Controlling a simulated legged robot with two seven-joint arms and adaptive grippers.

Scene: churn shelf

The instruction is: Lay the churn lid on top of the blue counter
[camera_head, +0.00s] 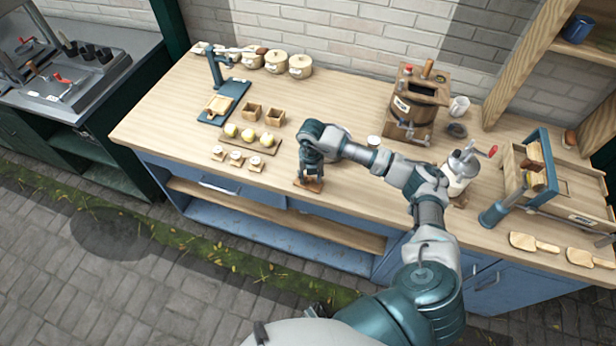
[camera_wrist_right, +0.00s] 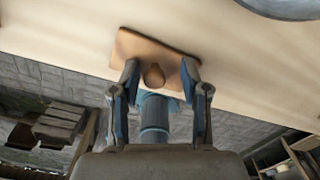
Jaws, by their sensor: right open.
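The churn lid (camera_wrist_right: 125,48) is a square brown wooden plate with a round knob (camera_wrist_right: 154,76). In the right wrist view it lies on the pale wooden top of the blue counter (camera_wrist_right: 60,30), close to the front edge. My right gripper (camera_wrist_right: 157,85) is open, its fingers apart on either side of the knob. In the head view the lid (camera_head: 314,187) shows partly under my right gripper (camera_head: 309,180) at the counter's front edge. The churn (camera_head: 414,100) stands at the back of the counter with a dark opening on top. My left gripper is not in view.
Jars (camera_head: 300,66), a blue press (camera_head: 222,95), small wooden boxes (camera_head: 251,111) and a board with yellow balls (camera_head: 248,138) stand to the left. A hand-cranked grinder (camera_head: 461,170) and wooden paddles (camera_head: 533,242) are to the right. The counter behind my gripper has clear room.

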